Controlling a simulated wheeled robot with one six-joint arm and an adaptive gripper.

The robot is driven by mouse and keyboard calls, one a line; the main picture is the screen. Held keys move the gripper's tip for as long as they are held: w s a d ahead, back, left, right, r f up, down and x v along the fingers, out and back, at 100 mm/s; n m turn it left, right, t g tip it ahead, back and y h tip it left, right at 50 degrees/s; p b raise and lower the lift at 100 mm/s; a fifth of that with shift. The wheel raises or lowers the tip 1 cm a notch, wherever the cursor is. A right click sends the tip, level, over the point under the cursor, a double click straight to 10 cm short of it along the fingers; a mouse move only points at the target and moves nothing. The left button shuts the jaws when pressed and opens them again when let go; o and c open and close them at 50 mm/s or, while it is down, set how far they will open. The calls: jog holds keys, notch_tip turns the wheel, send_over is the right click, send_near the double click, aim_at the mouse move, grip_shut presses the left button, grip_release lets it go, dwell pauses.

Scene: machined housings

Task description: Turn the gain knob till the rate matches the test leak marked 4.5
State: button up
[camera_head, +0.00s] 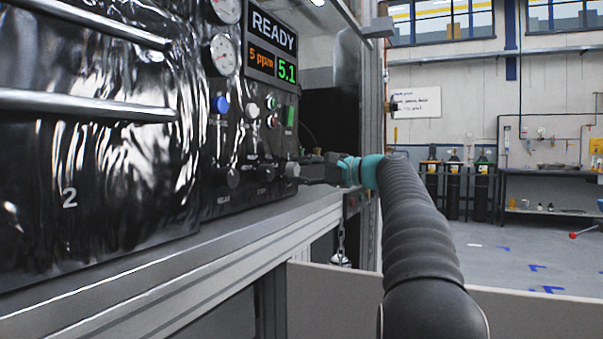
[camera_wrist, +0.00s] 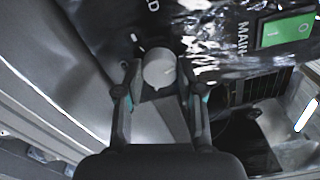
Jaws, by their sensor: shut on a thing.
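The panel display (camera_head: 272,47) reads READY, with 5 ppm in orange and 5.1 in green. A row of round knobs runs along the lower panel. The rightmost, a pale grey knob (camera_head: 291,169), is at my gripper (camera_head: 300,172). In the wrist view this knob (camera_wrist: 158,68) sits between the two fingers of my gripper (camera_wrist: 160,88), which is shut on it. Its label cannot be read, so I cannot confirm it is the gain knob. The fingers partly hide its sides. I cannot make out a test leak marked 4.5.
A green switch (camera_wrist: 287,30) is near the knob, right in the wrist view. Dial gauges (camera_head: 222,55) and a blue button (camera_head: 221,104) are on the panel. A metal ledge (camera_head: 190,245) runs below it. Open floor lies to the right.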

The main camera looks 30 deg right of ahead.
jog(key=n+b, duration=0.1)
jog(key=n, duration=0.5)
jog(key=shift+b, duration=0.4)
dwell(0.3)
jog(key=o, duration=1.1)
jog(key=shift+o, duration=0.2)
jog(key=shift+s+d, duration=0.1)
jog(key=v, duration=1.1)
jog(key=shift+s+d, duration=0.25)
jog(key=shift+s, duration=0.05)
jog(key=shift+s, duration=0.1)
